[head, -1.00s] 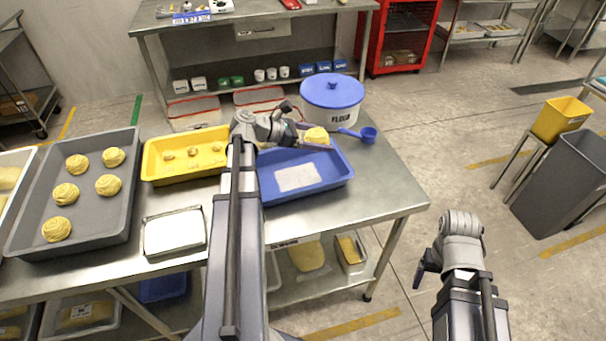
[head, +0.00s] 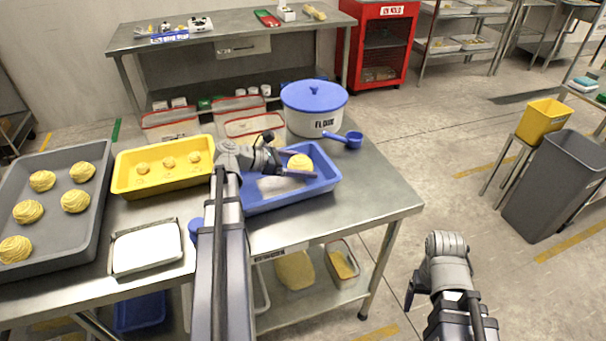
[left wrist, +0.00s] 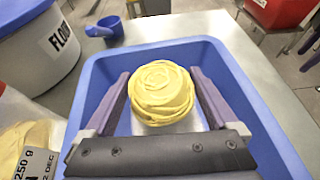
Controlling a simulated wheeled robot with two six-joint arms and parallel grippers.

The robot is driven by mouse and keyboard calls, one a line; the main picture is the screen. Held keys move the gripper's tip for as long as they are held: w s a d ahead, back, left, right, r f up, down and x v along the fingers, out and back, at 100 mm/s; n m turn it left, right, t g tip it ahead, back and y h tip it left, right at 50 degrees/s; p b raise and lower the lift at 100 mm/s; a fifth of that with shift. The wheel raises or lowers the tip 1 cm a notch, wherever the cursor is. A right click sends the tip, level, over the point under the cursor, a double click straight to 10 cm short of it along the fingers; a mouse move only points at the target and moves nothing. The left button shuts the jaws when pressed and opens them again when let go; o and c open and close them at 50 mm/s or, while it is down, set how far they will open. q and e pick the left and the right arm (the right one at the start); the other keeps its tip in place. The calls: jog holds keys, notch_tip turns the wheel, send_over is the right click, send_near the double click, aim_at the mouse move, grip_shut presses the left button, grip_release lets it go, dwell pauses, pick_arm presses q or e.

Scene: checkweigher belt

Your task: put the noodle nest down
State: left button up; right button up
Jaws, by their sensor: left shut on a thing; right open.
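The noodle nest (head: 299,162) is a round, pale-yellow coil. My left gripper (head: 296,164) is shut on it, at the right part of the blue tray (head: 255,207). In the left wrist view the nest (left wrist: 162,92) sits between the two purple-grey fingers, over the floor of the blue tray (left wrist: 235,72). A pale patch on the tray floor shows partly behind it. Whether the nest touches the floor I cannot tell. My right gripper (head: 410,292) is open and empty, low at the right, away from the table.
A yellow tray (head: 125,185) with small nests and a grey tray (head: 95,215) with several nests stand to the left. A white-topped scale plate (head: 147,250) lies in front. The flour tub (head: 313,120) and a blue scoop (head: 352,139) stand behind the blue tray.

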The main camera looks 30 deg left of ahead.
pick_arm(q)
jog(key=shift+f, duration=0.6)
pick_arm(e)
jog(key=shift+f, duration=0.6)
jog(key=shift+f, duration=0.1)
pick_arm(q)
jog(key=shift+f+b, duration=0.65)
jog(key=shift+b, duration=0.1)
jog(key=o, duration=1.1)
pick_arm(e)
jog(key=shift+f, duration=0.5)
pick_arm(q)
jog(key=shift+r, duration=0.15)
pick_arm(e)
jog(key=shift+r, duration=0.1)
